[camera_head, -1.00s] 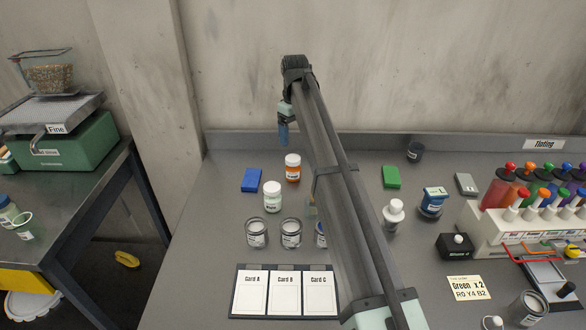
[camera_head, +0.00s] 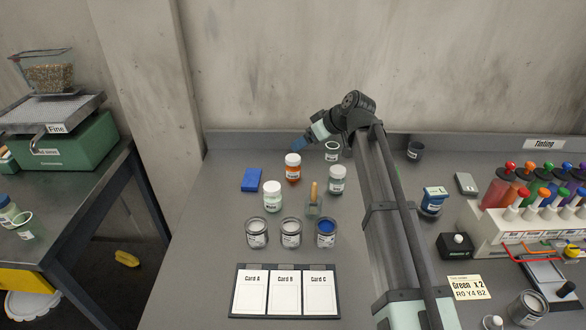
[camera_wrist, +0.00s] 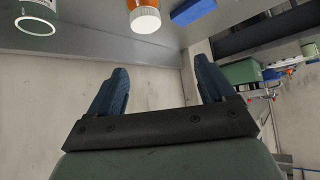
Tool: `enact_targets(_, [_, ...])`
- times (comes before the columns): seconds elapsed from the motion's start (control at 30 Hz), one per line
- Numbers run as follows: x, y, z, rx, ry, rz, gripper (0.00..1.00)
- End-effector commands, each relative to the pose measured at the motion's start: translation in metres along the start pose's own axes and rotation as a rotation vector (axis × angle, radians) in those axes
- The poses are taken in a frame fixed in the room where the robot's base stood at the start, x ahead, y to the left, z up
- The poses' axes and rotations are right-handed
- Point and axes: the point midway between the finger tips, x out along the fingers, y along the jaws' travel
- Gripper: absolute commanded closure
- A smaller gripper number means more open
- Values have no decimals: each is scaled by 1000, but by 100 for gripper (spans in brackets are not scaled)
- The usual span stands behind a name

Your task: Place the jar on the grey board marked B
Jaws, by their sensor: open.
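Several jars stand on the bench, and I cannot tell which one the task means: an orange jar with a white lid (camera_head: 293,173), a white jar with a white lid (camera_head: 272,203) and a grey jar with a white lid (camera_head: 337,186). A dark grey board (camera_head: 285,317) at the front carries three white cards, with Card B (camera_head: 285,295) in the middle. My gripper (camera_head: 298,144) is open and empty above and behind the orange jar. In the wrist view, its blue fingers (camera_wrist: 162,84) are apart, and the orange jar's lid (camera_wrist: 145,20) is at the top, beyond them.
Three cans, (camera_head: 257,240) at left, (camera_head: 291,240) in the middle and one with blue paint (camera_head: 326,240), stand behind the cards. A blue block (camera_head: 251,180) lies left. Tinting equipment fills the right side.

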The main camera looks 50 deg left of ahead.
Motion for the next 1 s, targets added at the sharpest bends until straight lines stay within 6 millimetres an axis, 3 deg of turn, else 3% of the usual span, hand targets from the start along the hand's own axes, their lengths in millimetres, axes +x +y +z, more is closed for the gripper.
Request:
enact_targets(0.03, [-10,-7,11,5,63,13,18])
enact_targets(0.37, [-62,-7,28,48,391,119,18])
enact_targets(0.8, [-8,-1,75,50,396,120,18])
enact_targets(1.0, [8,0,90,50,396,120,18])
